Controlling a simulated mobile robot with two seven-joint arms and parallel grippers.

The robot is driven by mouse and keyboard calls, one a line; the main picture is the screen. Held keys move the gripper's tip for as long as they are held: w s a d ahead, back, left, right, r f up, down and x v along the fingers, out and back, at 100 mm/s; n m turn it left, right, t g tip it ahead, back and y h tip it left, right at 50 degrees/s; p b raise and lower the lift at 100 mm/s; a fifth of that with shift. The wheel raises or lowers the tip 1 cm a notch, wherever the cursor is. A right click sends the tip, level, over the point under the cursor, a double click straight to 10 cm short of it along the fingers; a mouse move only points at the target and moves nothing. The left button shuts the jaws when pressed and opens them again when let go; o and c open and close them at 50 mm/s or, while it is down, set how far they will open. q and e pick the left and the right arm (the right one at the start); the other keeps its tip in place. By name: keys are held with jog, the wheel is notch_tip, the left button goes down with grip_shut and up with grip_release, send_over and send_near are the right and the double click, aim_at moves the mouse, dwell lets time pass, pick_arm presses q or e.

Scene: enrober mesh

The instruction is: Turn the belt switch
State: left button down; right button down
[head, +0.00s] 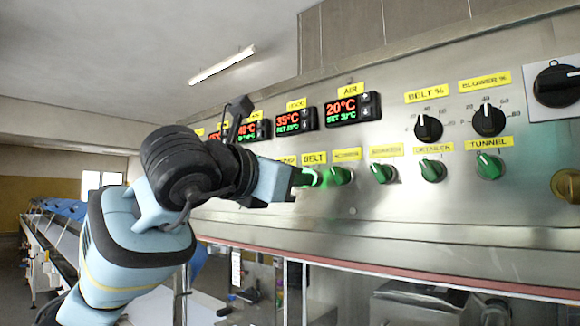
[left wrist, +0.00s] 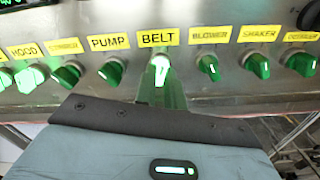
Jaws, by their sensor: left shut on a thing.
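The belt switch (left wrist: 160,68) is a green knob under the yellow BELT label (left wrist: 158,38) on the steel panel. In the left wrist view it glows brightly and its handle looks close to upright. In the head view my left gripper (head: 303,178) reaches in from the left and is shut on the knob, just under the BELT label (head: 314,158). The gripper hides most of the knob there, and the jaws are hard to make out in the left wrist view. My right gripper is in neither view.
The pump switch (left wrist: 112,70) and blower switch (left wrist: 208,66) sit close on either side. More green switches run along the row, such as the tunnel switch (head: 488,166). Above are black dials, including the BELT % dial (head: 428,128), and red-green displays (head: 350,109).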

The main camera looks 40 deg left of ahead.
pick_arm(q)
jog(key=shift+m+p, duration=0.45)
jog(key=shift+m, duration=0.95)
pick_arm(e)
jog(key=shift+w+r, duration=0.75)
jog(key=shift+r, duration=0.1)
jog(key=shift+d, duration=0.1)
pick_arm(q)
jog(key=c, duration=1.5)
grip_release()
jog(key=shift+s, duration=0.1)
jog(key=s, duration=0.7)
jog(key=shift+s+a, duration=0.3)
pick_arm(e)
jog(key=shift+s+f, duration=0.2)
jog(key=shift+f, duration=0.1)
